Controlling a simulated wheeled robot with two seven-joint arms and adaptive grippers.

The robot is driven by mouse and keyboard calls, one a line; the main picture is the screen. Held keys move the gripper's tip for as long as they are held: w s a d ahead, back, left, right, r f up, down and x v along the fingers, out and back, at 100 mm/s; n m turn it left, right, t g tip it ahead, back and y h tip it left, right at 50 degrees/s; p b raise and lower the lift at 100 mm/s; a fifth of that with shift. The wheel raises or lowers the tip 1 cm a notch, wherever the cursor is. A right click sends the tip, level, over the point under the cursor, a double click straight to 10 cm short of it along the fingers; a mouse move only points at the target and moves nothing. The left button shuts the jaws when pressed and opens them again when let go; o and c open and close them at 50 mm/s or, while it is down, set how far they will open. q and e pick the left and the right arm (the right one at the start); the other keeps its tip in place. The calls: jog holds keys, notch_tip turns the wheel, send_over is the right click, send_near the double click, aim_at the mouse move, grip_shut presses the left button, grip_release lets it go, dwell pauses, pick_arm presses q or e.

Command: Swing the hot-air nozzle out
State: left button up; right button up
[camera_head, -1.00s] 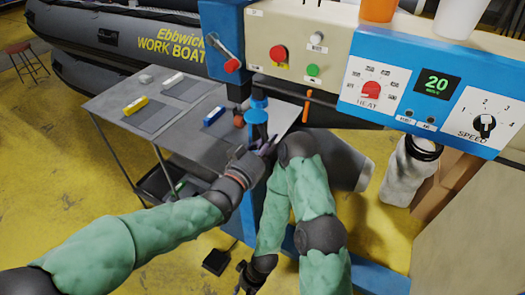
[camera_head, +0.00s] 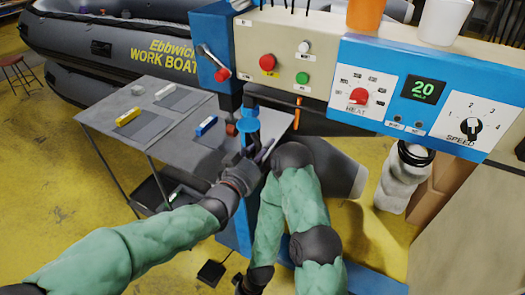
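The blue welding machine stands in the middle of the head view, with a dark bar (camera_head: 280,103) and a short orange piece (camera_head: 297,114) under its cream panel (camera_head: 285,40). I cannot tell for sure which part is the hot-air nozzle. A blue round-topped part (camera_head: 249,128) sits below the bar, beside the table edge. My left gripper (camera_head: 257,152) is right at this blue part, its dark fingers just below and beside it. Whether they touch or grip it is hidden. My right arm hangs bent in front of the machine, its gripper (camera_head: 243,286) low at the bottom edge, partly cut off.
A grey table (camera_head: 105,112) with yellow, white and blue pieces stands left. A red-knobbed lever (camera_head: 214,64) is on the blue column. The control box (camera_head: 395,85) shows HEAT, 20 and SPEED. A grey boat (camera_head: 120,45) lies behind. A pedal (camera_head: 211,272) is on the floor.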

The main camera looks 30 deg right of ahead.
pick_arm(q)
jog(key=shift+f, duration=0.1)
jog(key=v, duration=1.2)
